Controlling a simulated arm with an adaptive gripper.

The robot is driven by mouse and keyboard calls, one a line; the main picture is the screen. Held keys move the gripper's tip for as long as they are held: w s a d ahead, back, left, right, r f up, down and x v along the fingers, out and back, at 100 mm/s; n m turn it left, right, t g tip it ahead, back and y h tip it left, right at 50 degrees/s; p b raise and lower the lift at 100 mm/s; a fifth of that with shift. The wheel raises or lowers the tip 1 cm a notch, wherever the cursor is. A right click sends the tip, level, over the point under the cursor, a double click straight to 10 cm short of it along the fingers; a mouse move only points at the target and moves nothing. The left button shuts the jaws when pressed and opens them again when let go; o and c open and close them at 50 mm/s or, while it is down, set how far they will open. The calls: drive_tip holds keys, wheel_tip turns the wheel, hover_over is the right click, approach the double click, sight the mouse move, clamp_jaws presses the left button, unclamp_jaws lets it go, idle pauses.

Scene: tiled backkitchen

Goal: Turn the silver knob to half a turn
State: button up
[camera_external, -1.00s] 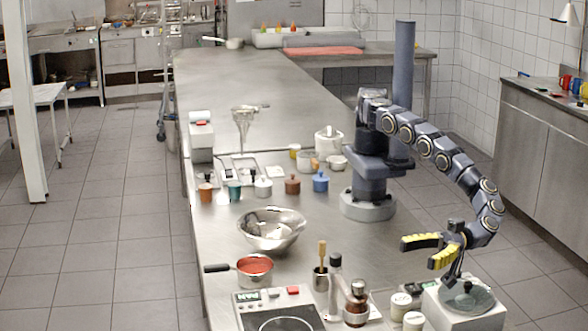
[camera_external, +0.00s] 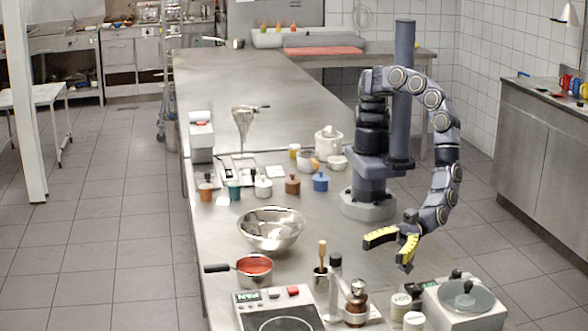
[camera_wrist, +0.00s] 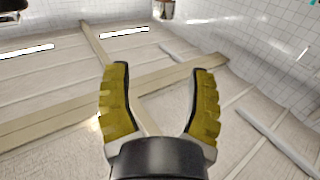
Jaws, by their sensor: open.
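My gripper (camera_external: 386,254) is open and empty, with yellow-padded fingers spread above the right side of the steel counter. Its fingers also show in the wrist view (camera_wrist: 160,68), with nothing between them. I cannot single out a silver knob in either view.
Several small pots stand farther back, including a blue one (camera_external: 320,182). The far counter (camera_external: 265,85) is mostly clear.

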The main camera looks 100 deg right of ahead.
sight(363, 280)
drive_tip(key=shift+w+a+f, duration=0.55)
drive_tip(key=shift+w+a, duration=0.15)
drive_tip(key=shift+w, duration=0.4)
drive_tip(key=shift+w+a+f, duration=0.6)
drive_tip(key=shift+w+a, duration=0.15)
drive_tip(key=shift+w, duration=0.35)
drive_tip(key=shift+w+a+f, duration=0.55)
drive_tip(key=shift+w+a, duration=0.15)
drive_tip(key=shift+w, duration=0.4)
clamp_jaws()
